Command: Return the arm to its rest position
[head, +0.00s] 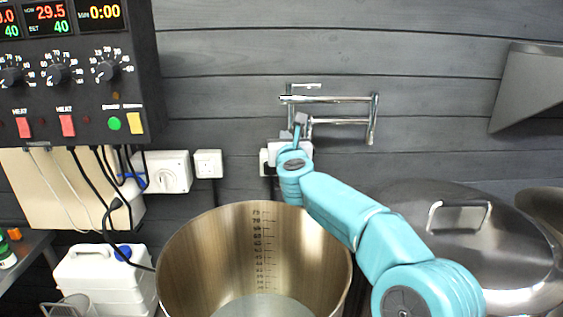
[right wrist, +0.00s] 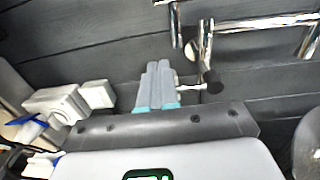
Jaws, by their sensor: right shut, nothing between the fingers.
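My right arm is teal and reaches in from the lower right in the head view, across the right side of the open steel kettle (head: 190,245). Its right gripper (head: 300,122) is beyond the kettle's back rim, pointing at the wall just below the chrome swing pipe (head: 335,99). In the right wrist view the grey fingers (right wrist: 159,72) are together, with nothing between them. The chrome pipe (right wrist: 265,22) and a black-ended part (right wrist: 212,82) show to their right; I cannot tell whether they touch. My left gripper is out of view.
A black control box (head: 75,85) with dials and switches hangs at upper left, its cables dangling. Wall sockets (head: 208,163) sit left of the gripper. A white canister (head: 95,275) stands lower left. A domed steel lid (head: 460,250) and a grey hood (head: 535,85) are at right.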

